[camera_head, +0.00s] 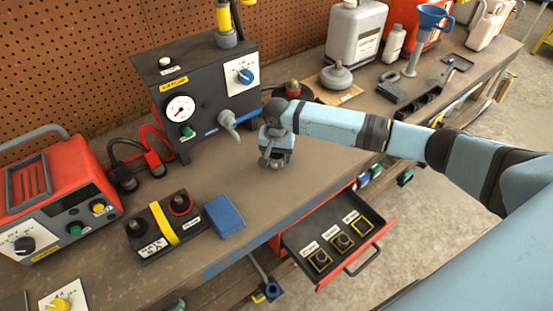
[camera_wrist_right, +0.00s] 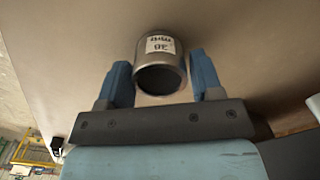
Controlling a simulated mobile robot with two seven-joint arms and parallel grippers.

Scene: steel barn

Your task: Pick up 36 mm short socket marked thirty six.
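My right gripper (camera_head: 274,158) is over the bench top, in front of the black test box. In the right wrist view, the 36 mm short socket (camera_wrist_right: 161,66), a grey metal cylinder with an open round end, is between the two blue fingers of my right gripper (camera_wrist_right: 160,78). Its white label reads 36 and appears upside down. The fingers are very close to its sides; I cannot tell whether they press on it. In the head view the socket is mostly hidden by the gripper. My left gripper is not in view.
The black test box (camera_head: 205,92) stands behind the gripper. A blue block (camera_head: 224,216) and a black battery (camera_head: 166,228) are at the front left. A red drawer (camera_head: 338,240) with labelled yellow-edged slots stands open below the bench. A grey weight (camera_head: 336,78) is farther right.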

